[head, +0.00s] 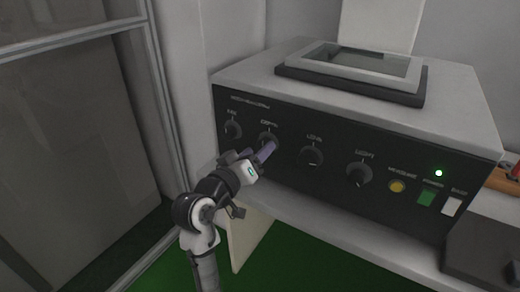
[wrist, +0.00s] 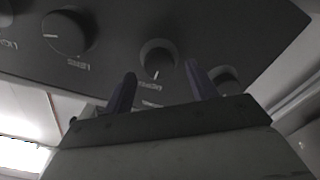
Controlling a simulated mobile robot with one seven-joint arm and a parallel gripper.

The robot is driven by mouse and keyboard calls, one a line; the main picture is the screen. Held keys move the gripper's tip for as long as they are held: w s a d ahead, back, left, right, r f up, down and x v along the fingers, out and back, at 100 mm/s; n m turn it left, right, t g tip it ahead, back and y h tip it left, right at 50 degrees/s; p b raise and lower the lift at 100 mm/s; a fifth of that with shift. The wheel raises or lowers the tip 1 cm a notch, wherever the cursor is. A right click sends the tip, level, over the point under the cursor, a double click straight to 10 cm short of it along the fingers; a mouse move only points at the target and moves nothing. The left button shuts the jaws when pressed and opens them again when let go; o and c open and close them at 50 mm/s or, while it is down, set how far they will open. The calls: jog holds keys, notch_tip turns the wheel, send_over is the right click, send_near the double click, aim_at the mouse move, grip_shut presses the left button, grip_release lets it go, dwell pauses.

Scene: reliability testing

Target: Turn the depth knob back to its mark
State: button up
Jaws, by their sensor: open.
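The depth knob (head: 268,139) is a dark round knob, second from the left on the black front panel, partly hidden by my gripper in the head view. In the wrist view the depth knob (wrist: 158,55) shows between my fingers, with a light pointer line on its lower side, towards its upside-down label. I cannot make out its mark. My gripper (head: 257,151) is open in front of and slightly below the knob. In the wrist view its two purple-grey fingers (wrist: 161,70) stand apart on either side of the knob; I cannot tell whether they touch it.
Further right are a yellow button (head: 397,186), a green switch (head: 426,198) and a white switch (head: 452,206). A glass-panelled frame (head: 85,120) stands at the left.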

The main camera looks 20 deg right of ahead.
jog(key=b+v, duration=0.1)
jog(key=v, duration=1)
jog(key=shift+s+a, duration=0.15)
jog(key=shift+s, duration=0.05)
dwell(1.9)
